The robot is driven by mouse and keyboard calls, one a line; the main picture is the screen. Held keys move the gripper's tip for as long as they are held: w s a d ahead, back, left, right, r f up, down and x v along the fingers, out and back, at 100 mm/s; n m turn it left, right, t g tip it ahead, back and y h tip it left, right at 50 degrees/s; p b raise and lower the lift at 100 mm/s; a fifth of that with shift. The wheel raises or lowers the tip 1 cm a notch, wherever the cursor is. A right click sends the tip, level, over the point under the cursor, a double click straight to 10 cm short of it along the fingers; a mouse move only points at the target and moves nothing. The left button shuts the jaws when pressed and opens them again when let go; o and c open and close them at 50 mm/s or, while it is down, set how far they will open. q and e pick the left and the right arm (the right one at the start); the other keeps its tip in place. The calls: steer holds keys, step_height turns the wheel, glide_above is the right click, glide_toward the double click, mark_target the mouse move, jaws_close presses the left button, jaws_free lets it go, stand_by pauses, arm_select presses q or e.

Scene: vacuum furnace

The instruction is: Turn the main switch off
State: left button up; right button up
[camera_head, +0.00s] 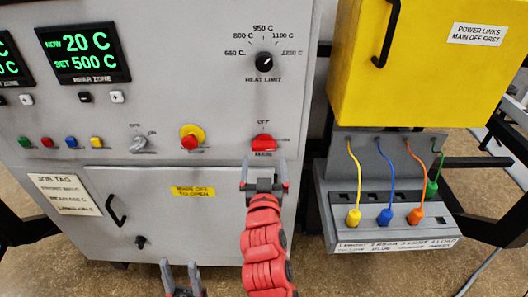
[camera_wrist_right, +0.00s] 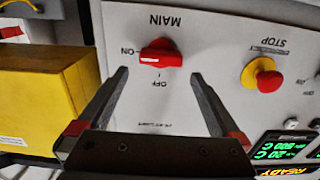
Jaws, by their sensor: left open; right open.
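The main switch (camera_head: 263,142) is a red rotary knob on the grey panel, with OFF above it and MAIN below it. In the right wrist view the knob (camera_wrist_right: 160,53) lies crosswise, with a pale mark at its ON end, so it points to ON. My right gripper (camera_head: 264,168) is open just below the knob in the head view. In the wrist view its fingers (camera_wrist_right: 158,75) are spread wide to either side, with nothing between them, and the knob lies beyond. My left gripper (camera_head: 181,268) is open and empty at the bottom edge.
A red-and-yellow stop button (camera_head: 191,137) sits left of the switch. The heat limit knob (camera_head: 264,62) is above. A yellow box (camera_head: 420,60) and a grey rack (camera_head: 335,210) with coloured plugs stand at the right. A black door handle (camera_head: 116,210) sticks out lower left.

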mark_target(264, 149)
steer(key=w+p, duration=0.1)
steer(key=w, duration=0.3)
steer(key=shift+w+r, duration=0.1)
steer(key=shift+w, duration=0.5)
steer(key=c, duration=1.1)
steer(key=shift+c, duration=0.2)
